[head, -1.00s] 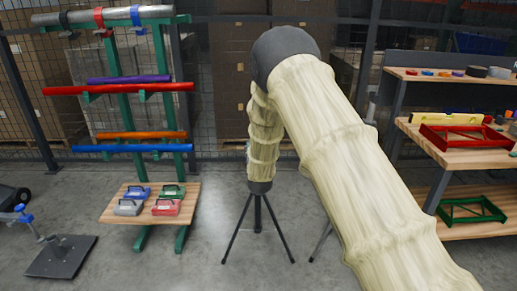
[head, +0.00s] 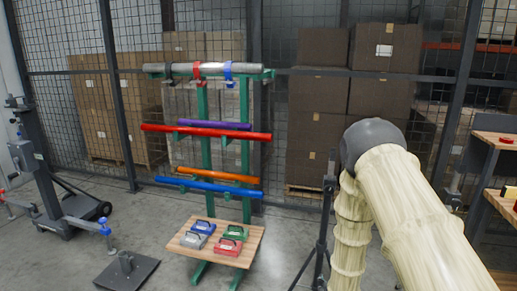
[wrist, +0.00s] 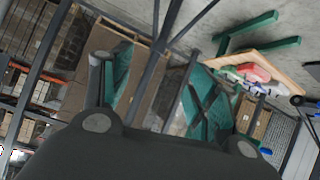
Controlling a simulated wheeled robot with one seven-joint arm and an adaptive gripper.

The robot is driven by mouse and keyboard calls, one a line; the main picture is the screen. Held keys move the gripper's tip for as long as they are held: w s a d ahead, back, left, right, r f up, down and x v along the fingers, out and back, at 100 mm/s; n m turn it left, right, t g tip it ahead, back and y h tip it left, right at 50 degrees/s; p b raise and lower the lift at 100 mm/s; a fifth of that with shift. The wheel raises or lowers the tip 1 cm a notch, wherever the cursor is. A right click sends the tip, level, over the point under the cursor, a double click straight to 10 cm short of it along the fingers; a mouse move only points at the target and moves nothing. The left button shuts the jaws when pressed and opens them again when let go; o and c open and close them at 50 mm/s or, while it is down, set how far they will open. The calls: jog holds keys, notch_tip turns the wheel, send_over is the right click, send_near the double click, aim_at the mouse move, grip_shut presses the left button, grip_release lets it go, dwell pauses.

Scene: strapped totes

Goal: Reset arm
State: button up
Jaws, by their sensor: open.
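My arm, in a cream sleeve with a dark elbow cap, fills the lower right of the head view. Its forearm hangs down past the bottom edge, so my gripper is out of that picture. In the wrist view my gripper (wrist: 158,85) is open, with its fingers apart and nothing seen between them. Teal shows at both fingers. The wrist view is tilted; mesh fence, cartons and a small wooden shelf show beyond the fingers.
A green rack (head: 245,150) holds coloured tubes and a strapped grey pipe. Its low wooden shelf (head: 187,241) carries several small cases. A dark base plate (head: 127,270) stands at left, a wheeled stand (head: 40,180) behind it. Shelving (head: 497,137) is at right.

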jog(key=s+a+f+g+y+p, duration=0.1)
jog(key=s+f+g+p, duration=0.2)
jog(key=s, duration=0.9)
jog(key=s+a+f+g+p, duration=0.1)
jog(key=s+f+g, duration=0.3)
jog(key=s, duration=0.8)
jog(key=s+a+r+g+y+p, duration=0.1)
jog(key=s+a+g+p, duration=0.1)
jog(key=s, duration=2.2)
jog(key=shift+a+g+y+p, duration=0.3)
jog(key=shift+g+y+p, duration=0.15)
jog(key=shift+g, duration=0.65)
